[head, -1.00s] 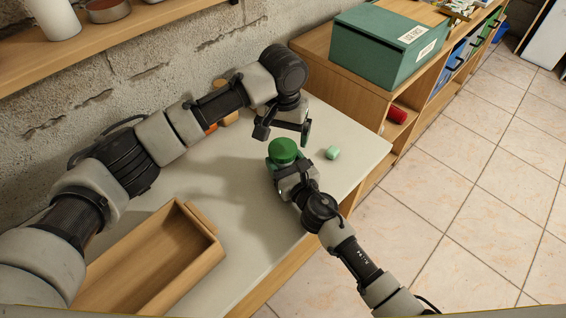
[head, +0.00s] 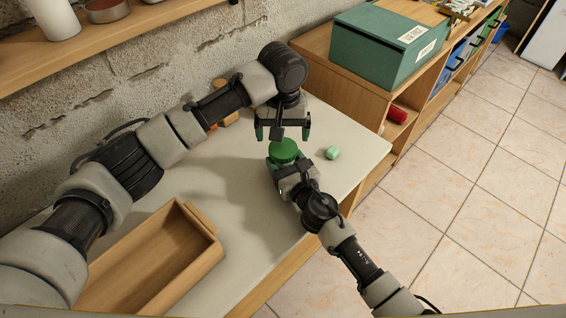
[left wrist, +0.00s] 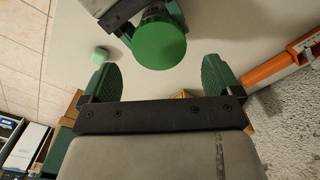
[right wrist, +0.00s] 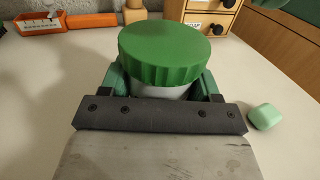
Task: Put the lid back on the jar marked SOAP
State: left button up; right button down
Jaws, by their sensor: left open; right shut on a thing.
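A pale jar (right wrist: 160,91) with a ribbed green lid (right wrist: 165,52) on top stands upright on the table; the lid also shows in the head view (head: 285,149) and the left wrist view (left wrist: 159,43). My right gripper (right wrist: 160,84) is shut on the jar's body, below the lid. Any marking on the jar is hidden. My left gripper (head: 282,133) is open and empty close to the lid; in the left wrist view the lid lies beyond and between its fingertips (left wrist: 160,68). The lid looks level; I cannot tell whether it is screwed tight.
A small light-green block (head: 332,153) lies on the table (head: 235,170) right of the jar. A wooden tray (head: 215,252) stands at the front left. An orange bin (right wrist: 40,22) and a small drawer unit (right wrist: 228,15) with labels are at the back. Table space left of the jar is clear.

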aim_at(283, 148)
pick_arm(q)
jog(key=shift+f, duration=2.55)
jog(key=c, duration=0.9)
jog(key=m, duration=0.3)
jog(key=o, duration=0.9)
jog(key=shift+o, duration=0.5)
jog(key=shift+s, duration=0.1)
